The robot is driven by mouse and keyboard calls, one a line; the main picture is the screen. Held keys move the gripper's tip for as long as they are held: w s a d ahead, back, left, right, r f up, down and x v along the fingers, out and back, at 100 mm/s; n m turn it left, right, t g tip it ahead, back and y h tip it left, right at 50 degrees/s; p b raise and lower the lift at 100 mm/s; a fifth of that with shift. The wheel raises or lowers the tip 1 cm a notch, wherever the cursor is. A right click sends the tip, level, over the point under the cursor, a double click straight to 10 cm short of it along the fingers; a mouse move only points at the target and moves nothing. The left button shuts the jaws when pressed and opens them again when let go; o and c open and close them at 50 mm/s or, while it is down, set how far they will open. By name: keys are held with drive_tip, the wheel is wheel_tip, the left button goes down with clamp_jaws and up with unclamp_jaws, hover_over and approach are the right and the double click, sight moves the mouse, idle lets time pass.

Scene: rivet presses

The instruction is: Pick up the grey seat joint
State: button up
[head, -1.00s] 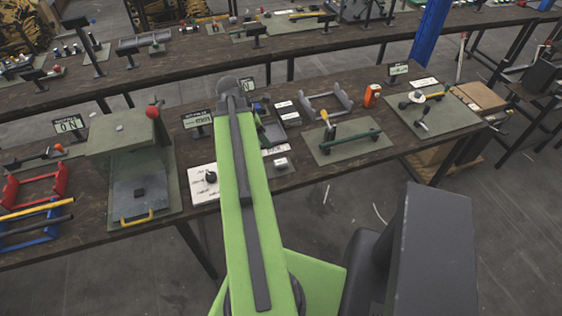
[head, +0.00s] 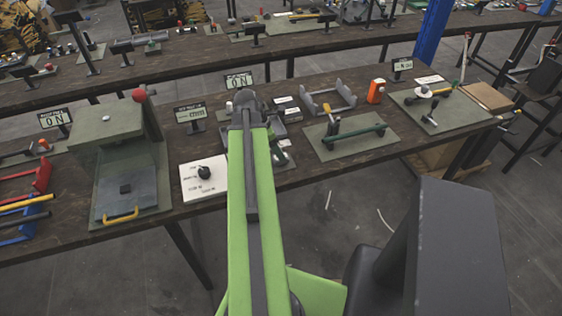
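My green arm (head: 251,210) reaches away over the workbench and ends in a dark grey joint (head: 245,102). My gripper does not show; the arm hides whatever is beyond and below that joint. I cannot tell for certain which part is the grey seat joint. A grey frame with two raised ends (head: 329,99) stands on the bench right of the arm's end. Dark grey trays (head: 288,114) lie just right of the arm's end, partly hidden by it. Small parts beside the arm are too covered to make out.
A grey-green press (head: 106,132) with a yellow handle stands at left. A white card with a black knob (head: 203,178) lies left of my arm.

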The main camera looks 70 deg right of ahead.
drive_tip(key=b+x, duration=0.3)
drive_tip(key=x, duration=0.1)
drive_tip(key=shift+s+d+f+b, duration=0.1)
drive_tip(key=shift+s+f+b, duration=0.1)
drive_tip(key=shift+f+b, duration=0.15)
drive_tip(key=shift+r, duration=0.2)
drive_tip(key=shift+c, duration=0.3)
clamp_jaws()
drive_tip(key=shift+r+p, duration=0.1)
drive_tip(key=shift+p, duration=0.25)
wheel_tip(320, 180, up, 10)
drive_tip(key=p, duration=0.9)
drive_tip(key=shift+p, duration=0.4)
